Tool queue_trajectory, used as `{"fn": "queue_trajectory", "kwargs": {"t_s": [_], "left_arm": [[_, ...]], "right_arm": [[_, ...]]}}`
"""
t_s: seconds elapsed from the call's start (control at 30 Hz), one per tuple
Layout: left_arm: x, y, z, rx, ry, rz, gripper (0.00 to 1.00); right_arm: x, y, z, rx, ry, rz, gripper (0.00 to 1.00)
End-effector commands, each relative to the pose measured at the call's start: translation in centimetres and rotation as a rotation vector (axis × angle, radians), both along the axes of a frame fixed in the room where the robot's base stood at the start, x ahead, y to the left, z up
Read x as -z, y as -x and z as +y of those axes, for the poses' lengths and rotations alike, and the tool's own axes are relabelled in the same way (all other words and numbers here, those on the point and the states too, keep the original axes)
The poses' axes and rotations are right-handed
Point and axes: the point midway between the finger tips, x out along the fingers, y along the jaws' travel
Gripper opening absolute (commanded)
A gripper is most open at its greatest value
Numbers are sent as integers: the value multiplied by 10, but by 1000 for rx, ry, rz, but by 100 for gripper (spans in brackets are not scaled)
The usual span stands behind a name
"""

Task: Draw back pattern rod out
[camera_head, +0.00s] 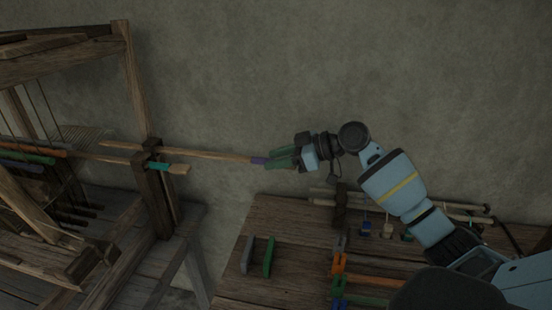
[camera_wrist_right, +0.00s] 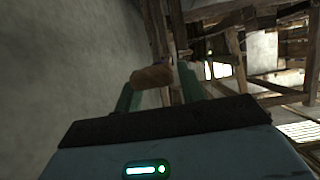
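A long thin wooden rod with a purple band (camera_head: 215,155) runs from the loom's right post out to the right. My right gripper (camera_head: 280,160) has its green fingers around the rod's right end, next to the purple band. In the right wrist view the wooden rod end (camera_wrist_right: 152,77) lies between the two green fingers (camera_wrist_right: 160,90). The rod's left part shows just past the post. A second rod with a teal band (camera_head: 180,169) sticks out of the post a short way, lower. My left gripper is not in view.
The wooden loom frame (camera_head: 137,80) stands at the left, with several coloured rods (camera_head: 30,156) inside. A wooden bench (camera_head: 225,285) below my right arm holds green and grey pieces, an orange clamp (camera_head: 339,263) and several other tools. A plain wall is behind.

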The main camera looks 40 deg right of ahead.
Motion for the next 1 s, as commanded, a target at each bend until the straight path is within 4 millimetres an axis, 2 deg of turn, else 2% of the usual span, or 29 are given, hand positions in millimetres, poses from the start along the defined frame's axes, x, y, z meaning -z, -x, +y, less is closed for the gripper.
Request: {"fn": "queue_trajectory", "kwargs": {"t_s": [0.33, 0.7, 1.0], "left_arm": [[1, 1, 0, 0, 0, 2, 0], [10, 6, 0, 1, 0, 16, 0], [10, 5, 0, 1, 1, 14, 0]], "right_arm": [[-1, 5, -4, 1, 0, 0, 39], [-21, 43, -39, 2, 1, 3, 39], [-30, 56, -49, 1, 0, 0, 39]]}}
